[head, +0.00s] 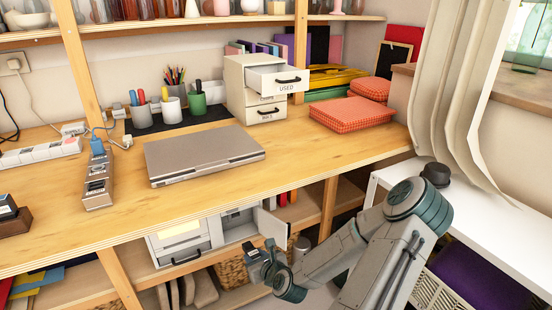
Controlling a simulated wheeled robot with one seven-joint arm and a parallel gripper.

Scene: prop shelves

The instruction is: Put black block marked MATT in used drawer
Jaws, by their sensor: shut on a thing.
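The drawer labelled USED (282,84) is the top drawer of a small cream drawer unit (236,82) at the back of the desk. It is pulled open, and the part of its inside that shows looks empty. My gripper (262,254) is low in front of the desk, below its front edge, close to the open door of a white cabinet. It is shut on a small dark thing. That thing is too small and too covered to read any marking, so I cannot tell that it is the block marked MATT.
A grey laptop (204,154) lies closed on the desk. Pen cups (172,107) stand behind it, and red checked folders (351,114) lie right of the drawers. The white cabinet (180,243) has its door (271,226) open under the desk. A curtain (452,90) hangs at right.

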